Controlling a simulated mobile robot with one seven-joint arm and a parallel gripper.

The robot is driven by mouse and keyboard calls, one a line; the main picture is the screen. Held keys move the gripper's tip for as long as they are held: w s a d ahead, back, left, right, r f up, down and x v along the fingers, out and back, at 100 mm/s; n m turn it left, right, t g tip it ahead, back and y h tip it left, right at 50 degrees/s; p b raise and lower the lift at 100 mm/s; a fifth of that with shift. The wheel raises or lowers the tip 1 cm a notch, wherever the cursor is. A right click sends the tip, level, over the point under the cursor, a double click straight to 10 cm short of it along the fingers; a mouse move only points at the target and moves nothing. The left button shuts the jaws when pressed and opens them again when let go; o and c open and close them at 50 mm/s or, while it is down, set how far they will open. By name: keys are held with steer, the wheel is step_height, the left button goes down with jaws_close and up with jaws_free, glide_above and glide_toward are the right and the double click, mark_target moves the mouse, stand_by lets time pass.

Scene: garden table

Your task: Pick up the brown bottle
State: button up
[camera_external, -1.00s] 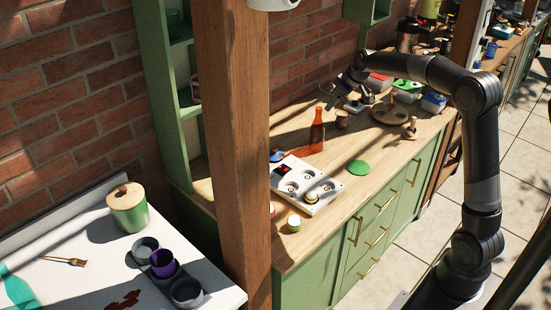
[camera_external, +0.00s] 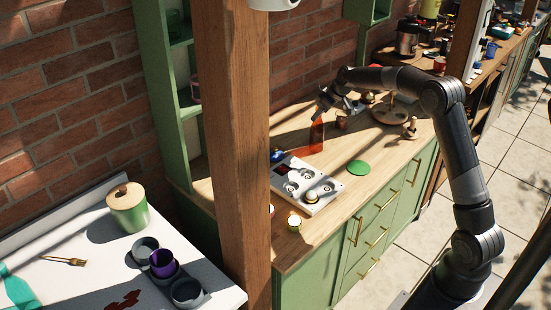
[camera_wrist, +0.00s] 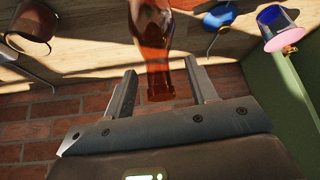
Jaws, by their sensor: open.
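The brown bottle (camera_external: 317,134) stands upright on the wooden counter (camera_external: 335,215) in the external view, its top hidden behind my gripper (camera_external: 324,107). In the wrist view the bottle (camera_wrist: 155,50) is reddish brown and see-through, and its narrow neck end lies between the two fingers of my gripper (camera_wrist: 164,85). The fingers are open, with a gap on both sides of the bottle, and do not appear to touch it.
A white tray with round wells (camera_external: 296,172) and a green disc (camera_external: 359,167) are in front of the bottle. A small brown cup (camera_external: 341,122) stands to its right. A wooden stand (camera_external: 391,114) is farther right. The brick wall (camera_external: 295,75) is close behind.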

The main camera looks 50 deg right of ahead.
mark_target(317, 129)
steer(key=shift+x, duration=1.55)
steer(key=shift+d, duration=0.1)
jaws_close()
